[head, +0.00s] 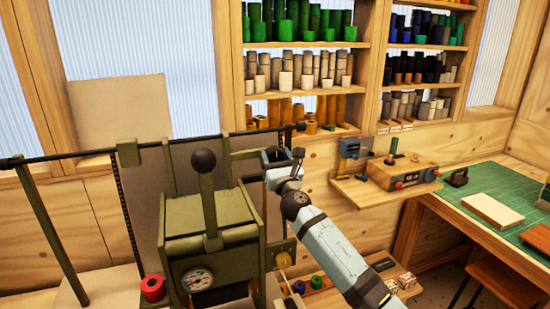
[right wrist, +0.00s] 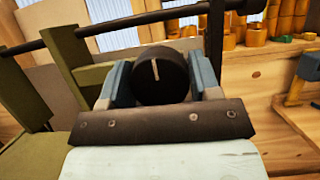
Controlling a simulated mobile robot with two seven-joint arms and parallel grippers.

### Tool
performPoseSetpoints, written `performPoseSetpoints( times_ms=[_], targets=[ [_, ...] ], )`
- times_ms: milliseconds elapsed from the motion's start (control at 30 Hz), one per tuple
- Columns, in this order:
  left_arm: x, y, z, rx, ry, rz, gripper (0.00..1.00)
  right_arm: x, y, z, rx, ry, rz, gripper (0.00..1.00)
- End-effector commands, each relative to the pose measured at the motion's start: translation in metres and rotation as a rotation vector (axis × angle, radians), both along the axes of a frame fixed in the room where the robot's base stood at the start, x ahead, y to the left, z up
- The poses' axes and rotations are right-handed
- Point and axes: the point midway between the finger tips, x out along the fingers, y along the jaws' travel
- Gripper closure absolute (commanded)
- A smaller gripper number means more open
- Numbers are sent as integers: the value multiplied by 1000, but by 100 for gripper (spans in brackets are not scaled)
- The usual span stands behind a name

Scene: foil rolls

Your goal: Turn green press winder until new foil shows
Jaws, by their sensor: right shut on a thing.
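The green press (head: 208,225) stands at the lower left of the head view, with a lever topped by a black ball and a round dial on its front. My right gripper (head: 284,160) is at the upper right side of the press. In the right wrist view, a round black winder knob (right wrist: 160,74) with a pale line sits between the two blue fingers of my right gripper (right wrist: 160,82). The gripper is shut on it. The pale line stands nearly upright. I cannot make out any foil strip on the press. My left gripper is not in view.
Shelves (head: 305,91) of green, grey and orange rolls hang behind. A dark bar (head: 70,155) runs behind the press. A wall ledge (head: 370,199) holds a box with knobs; a green-topped bench (head: 490,185) is at the right.

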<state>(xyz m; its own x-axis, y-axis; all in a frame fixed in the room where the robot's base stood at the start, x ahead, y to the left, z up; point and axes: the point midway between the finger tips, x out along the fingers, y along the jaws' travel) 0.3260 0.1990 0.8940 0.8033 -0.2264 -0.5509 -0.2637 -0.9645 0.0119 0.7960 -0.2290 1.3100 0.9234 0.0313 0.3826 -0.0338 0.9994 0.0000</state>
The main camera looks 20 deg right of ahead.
Motion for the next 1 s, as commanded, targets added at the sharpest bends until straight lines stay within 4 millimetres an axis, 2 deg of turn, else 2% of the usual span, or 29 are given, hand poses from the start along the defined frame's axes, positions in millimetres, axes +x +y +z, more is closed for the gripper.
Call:
performPoseSetpoints(
  times_ms=[367, 1000],
  targets=[
    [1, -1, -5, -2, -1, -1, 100, 0, 1, -1, 108, 4, 1, 66],
    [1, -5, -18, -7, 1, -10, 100, 0, 1, 0, 682, 22, 1, 66]
  ],
)
